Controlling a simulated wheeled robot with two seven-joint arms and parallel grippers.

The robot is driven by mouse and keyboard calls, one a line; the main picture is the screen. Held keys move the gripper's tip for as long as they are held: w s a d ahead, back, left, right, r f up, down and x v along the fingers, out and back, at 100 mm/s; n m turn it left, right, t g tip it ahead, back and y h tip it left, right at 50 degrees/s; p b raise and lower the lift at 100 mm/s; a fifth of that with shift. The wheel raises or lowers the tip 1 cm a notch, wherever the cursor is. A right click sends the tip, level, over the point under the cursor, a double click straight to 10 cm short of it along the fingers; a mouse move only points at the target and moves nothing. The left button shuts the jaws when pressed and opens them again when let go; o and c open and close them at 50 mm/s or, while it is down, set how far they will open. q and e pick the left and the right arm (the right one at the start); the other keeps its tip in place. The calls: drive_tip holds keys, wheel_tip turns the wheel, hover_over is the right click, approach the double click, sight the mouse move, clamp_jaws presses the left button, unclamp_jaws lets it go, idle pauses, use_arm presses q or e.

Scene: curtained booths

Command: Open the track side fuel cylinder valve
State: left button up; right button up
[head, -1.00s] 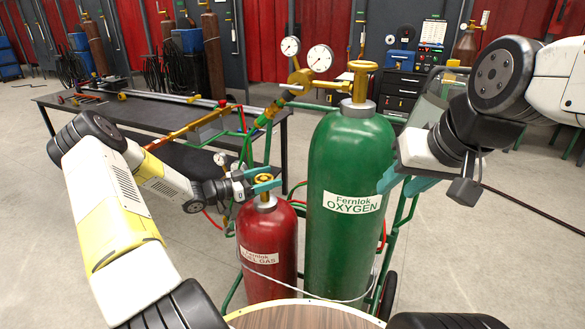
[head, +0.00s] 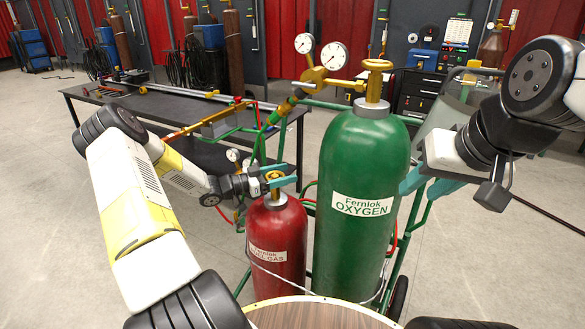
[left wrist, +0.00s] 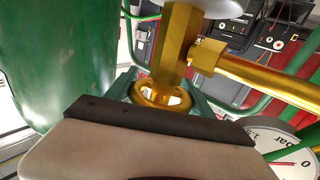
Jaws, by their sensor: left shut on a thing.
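The red fuel gas cylinder (head: 277,235) stands left of the tall green oxygen cylinder (head: 362,160); its label is partly hidden. On its top is a small brass valve handwheel (head: 272,176). My left gripper (head: 279,177) is shut on this handwheel, its teal fingers on either side. In the left wrist view, the brass handwheel (left wrist: 160,95) sits between the fingers, below a brass hexagonal fitting (left wrist: 178,45). My right gripper (head: 424,183) is at the right of the oxygen cylinder, its teal fingers apart and empty.
Both cylinders stand on a green cart (head: 413,222). Gauges (head: 333,56) and a brass valve (head: 377,68) top the oxygen cylinder. Hoses and a dark workbench (head: 95,100) are behind the fuel cylinder. A round wooden top (head: 310,314) is at the front.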

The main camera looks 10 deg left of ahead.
sight(275, 174)
use_arm(q)
drive_tip(key=shift+n+t, duration=0.3)
drive_tip(key=shift+t, duration=0.1)
drive_tip(key=n+t+y, duration=0.4)
drive_tip(key=y, duration=0.1)
drive_tip(key=w+a+n+t+y, duration=0.1)
drive_tip(key=n+t+y, duration=0.1)
drive_tip(key=y, duration=0.1)
drive_tip(key=shift+w+a+n+t+y, duration=0.1)
drive_tip(key=shift+a+n+t+y, duration=0.2)
drive_tip(key=shift+n+y, duration=0.75)
drive_tip(key=shift+w+a+n+t+y, duration=0.2)
drive_tip(key=shift+n+y, duration=0.4)
drive_tip(key=shift+y, duration=0.8)
drive_tip(key=shift+s+a+n+t+y, duration=0.1)
drive_tip(key=shift+a+n+t+y, duration=0.2)
drive_tip(key=shift+n+y, duration=0.75)
drive_tip(key=shift+a+y, duration=0.1)
drive_tip(key=shift+y, duration=0.2)
drive_tip(key=o, duration=1.1)
